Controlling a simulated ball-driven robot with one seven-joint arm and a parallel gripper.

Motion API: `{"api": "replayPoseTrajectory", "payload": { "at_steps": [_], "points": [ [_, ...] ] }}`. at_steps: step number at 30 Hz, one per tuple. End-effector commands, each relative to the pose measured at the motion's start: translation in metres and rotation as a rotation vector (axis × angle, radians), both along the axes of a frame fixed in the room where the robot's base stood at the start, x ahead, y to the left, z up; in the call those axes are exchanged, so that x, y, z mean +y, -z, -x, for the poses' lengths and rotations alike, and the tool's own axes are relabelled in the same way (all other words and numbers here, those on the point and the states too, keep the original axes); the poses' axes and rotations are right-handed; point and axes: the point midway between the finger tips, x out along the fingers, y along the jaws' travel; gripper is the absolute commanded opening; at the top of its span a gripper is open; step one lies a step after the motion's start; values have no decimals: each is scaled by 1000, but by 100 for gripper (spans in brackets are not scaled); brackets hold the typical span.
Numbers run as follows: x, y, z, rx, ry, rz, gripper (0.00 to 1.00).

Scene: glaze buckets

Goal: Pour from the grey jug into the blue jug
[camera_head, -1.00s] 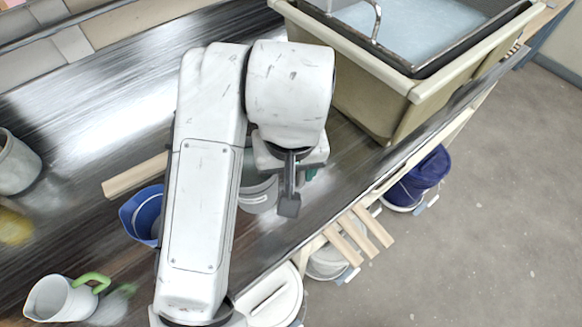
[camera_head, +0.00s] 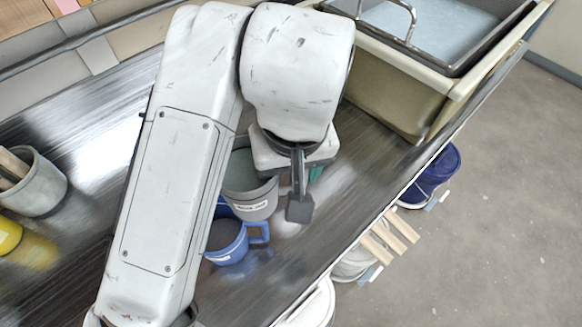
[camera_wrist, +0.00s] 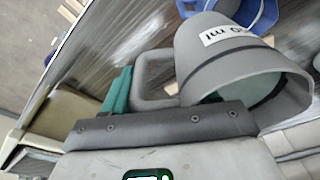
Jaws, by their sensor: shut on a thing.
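The grey jug (camera_head: 252,203), with a white label, stands out to the right of my arm in the head view. Its mouth shows from above with a dull grey-green inside. In the wrist view the grey jug (camera_wrist: 205,62) fills the middle right, its handle towards my gripper. My gripper (camera_head: 302,192) is shut on that handle; its green pad shows beside the handle in the wrist view. The blue jug (camera_head: 229,246) is just below the grey jug in the head view, partly hidden by my arm. It also shows at the top of the wrist view (camera_wrist: 262,16). I cannot tell the grey jug's exact tilt.
A beige sink (camera_head: 400,95) with a metal-rimmed basin stands at the upper right. A grey pot (camera_head: 40,190) holding wooden sticks and a yellow container (camera_head: 8,235) are at the left. A dark blue bucket (camera_head: 432,172) is beyond the table's right edge.

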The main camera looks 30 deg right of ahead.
Motion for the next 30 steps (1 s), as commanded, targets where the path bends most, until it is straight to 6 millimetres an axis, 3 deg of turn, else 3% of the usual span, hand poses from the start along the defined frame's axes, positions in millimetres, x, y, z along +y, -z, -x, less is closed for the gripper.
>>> {"api": "replayPoseTrajectory", "payload": {
  "at_steps": [15, 25, 30],
  "points": [
    [0, 37, 0, -1, -1, -1, 0],
    [-7, 10, 2, 72, -4, 224, 0],
    [-8, 14, 2, 89, 0, 277, 0]
  ]
}}
